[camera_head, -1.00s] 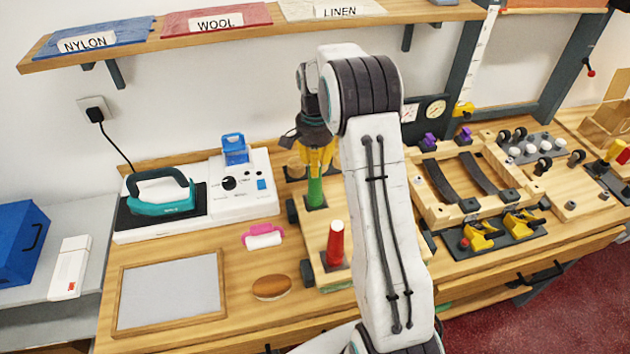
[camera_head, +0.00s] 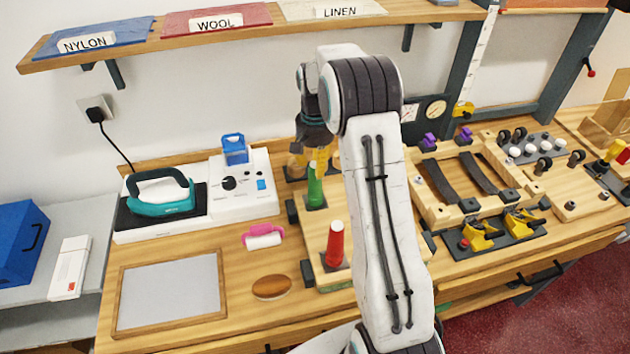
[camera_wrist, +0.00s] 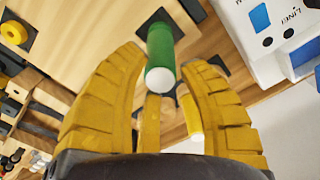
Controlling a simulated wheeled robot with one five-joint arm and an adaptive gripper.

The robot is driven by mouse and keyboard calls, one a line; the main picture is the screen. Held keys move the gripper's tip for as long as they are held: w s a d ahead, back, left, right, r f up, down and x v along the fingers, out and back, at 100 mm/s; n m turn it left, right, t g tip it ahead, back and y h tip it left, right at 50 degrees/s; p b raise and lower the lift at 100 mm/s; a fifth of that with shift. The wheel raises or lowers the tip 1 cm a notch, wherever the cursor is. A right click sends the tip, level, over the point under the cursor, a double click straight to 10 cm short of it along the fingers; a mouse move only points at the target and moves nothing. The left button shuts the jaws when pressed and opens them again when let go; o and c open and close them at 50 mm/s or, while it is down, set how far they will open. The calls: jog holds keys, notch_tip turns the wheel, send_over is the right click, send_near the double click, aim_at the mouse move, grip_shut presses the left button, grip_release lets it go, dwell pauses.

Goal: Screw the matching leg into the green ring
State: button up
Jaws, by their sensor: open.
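A green leg (camera_head: 314,190) with a pale end stands upright on a dark square on the wooden board. It also shows in the wrist view (camera_wrist: 160,50), just beyond my fingers and not gripped. My gripper (camera_head: 321,158) is open, with its yellow fingers close behind and beside the leg's top; in the wrist view they are spread wide (camera_wrist: 160,85). A red leg (camera_head: 335,245) stands nearer the front of the board. A yellow cylinder with a pale end (camera_wrist: 193,118) shows near the right finger. I cannot make out the green ring.
The iron (camera_head: 160,193) and a white console (camera_head: 245,185) stand left of the board. A pink-handled roller (camera_head: 263,237) and a brown oval pad (camera_head: 271,287) lie in front. A wooden fixture (camera_head: 450,205) stands right of my arm.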

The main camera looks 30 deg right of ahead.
jog(key=n, duration=0.5)
jog(key=shift+n, duration=0.3)
jog(key=n, duration=0.5)
grip_shut()
jog(key=m, duration=0.6)
jog(key=shift+m, duration=0.4)
jog(key=m, duration=0.8)
jog(key=shift+f, duration=0.1)
